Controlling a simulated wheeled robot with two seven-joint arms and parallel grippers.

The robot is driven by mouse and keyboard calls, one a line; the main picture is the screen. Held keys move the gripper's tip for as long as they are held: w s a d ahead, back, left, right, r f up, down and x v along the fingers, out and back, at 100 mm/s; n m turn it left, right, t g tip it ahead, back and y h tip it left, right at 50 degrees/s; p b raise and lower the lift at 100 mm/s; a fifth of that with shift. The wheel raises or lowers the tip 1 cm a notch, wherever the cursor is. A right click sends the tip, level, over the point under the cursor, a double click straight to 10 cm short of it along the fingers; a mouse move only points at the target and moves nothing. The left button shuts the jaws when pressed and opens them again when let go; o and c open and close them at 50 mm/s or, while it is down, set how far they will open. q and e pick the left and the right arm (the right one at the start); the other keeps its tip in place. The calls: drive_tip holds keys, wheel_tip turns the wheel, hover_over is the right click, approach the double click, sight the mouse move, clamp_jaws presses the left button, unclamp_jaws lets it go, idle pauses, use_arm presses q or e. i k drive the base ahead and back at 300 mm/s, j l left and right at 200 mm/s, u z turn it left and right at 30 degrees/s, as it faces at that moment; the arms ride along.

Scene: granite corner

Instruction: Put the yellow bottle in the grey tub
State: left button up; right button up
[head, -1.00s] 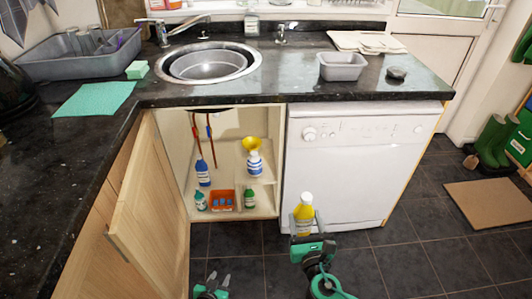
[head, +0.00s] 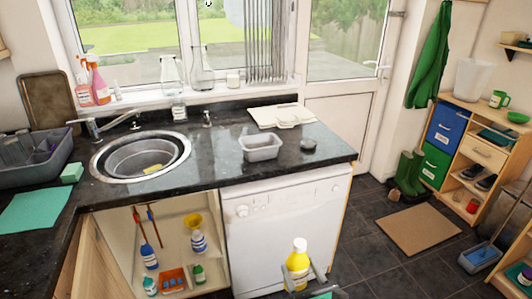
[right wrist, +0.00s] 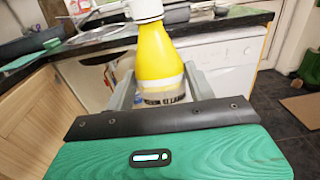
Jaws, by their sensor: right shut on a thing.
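The yellow bottle (head: 298,266) has a white cap and a pale label band. It is upright in my right gripper (head: 304,279), in front of the white dishwasher. The right wrist view shows the bottle (right wrist: 155,52) between the two grey fingers, its cap cut off by the top edge. The grey tub (head: 261,152) is a small rectangular open container on the dark counter above the dishwasher. It looks empty. The bottle is apart from the tub and below the counter top. My left gripper is out of view.
Left of the tub is a round sink (head: 141,158). A white board (head: 283,116) lies behind the tub, and a small dark bowl (head: 308,145) sits to its right. The dishwasher (head: 265,232) and counter front edge stand between bottle and tub. An open cabinet is at left.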

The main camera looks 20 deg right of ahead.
sight(251, 156)
drive_tip(key=i+l+z, duration=0.2)
drive_tip(key=l+z, duration=0.2)
drive_tip(key=i+l+z, duration=0.2)
drive_tip(key=z, duration=0.15)
drive_tip(key=i+l+z, duration=0.2)
drive_tip(key=z, duration=0.2)
drive_tip(key=i+l+z, duration=0.15)
drive_tip(key=i, duration=0.3)
drive_tip(key=i+l+z, duration=0.15)
drive_tip(key=i, duration=0.3)
drive_tip(key=i+l+u, duration=0.1)
drive_tip(key=i+u, duration=0.15)
drive_tip(key=u, duration=0.2)
drive_tip(key=i+l+u, duration=0.15)
drive_tip(key=u, duration=0.3)
drive_tip(key=i+l+u, duration=0.3)
drive_tip(key=u, duration=0.15)
